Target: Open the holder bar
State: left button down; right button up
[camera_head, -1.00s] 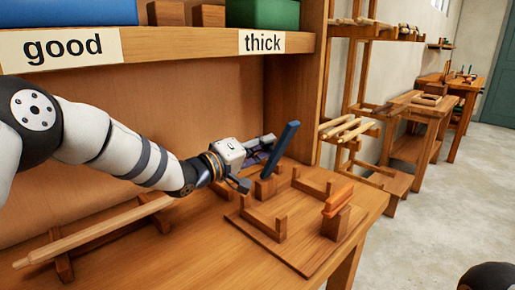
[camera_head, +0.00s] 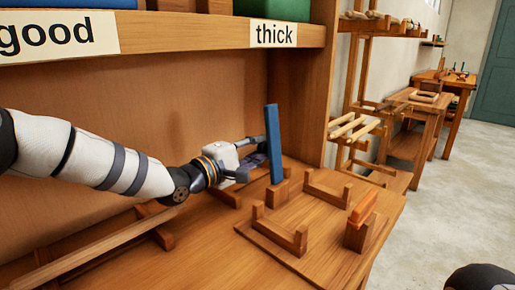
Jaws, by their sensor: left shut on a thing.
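The blue holder bar (camera_head: 273,143) stands nearly upright on a small wooden block (camera_head: 277,193) at the back of a wooden jig board (camera_head: 300,254). An orange bar (camera_head: 363,206) lies flat on another block at the board's right side. My left gripper (camera_head: 258,158) comes in from the left and is shut on the blue bar. Its fingertips are partly hidden by the bar.
A long wooden rod (camera_head: 90,246) rests on supports at the left of the bench. L-shaped wooden corner pieces (camera_head: 280,232) stand on the board. A shelf (camera_head: 180,35) labelled "good" and "thick" overhangs the bench. Floor to the right is clear.

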pick_arm(q)
jog(key=shift+w+a+f, duration=0.1)
jog(key=shift+a+f, duration=0.15)
jog(key=shift+f, duration=0.05)
jog(key=c, duration=1.3)
grip_release()
jog(key=shift+c, duration=0.2)
jog(key=v, duration=1.2)
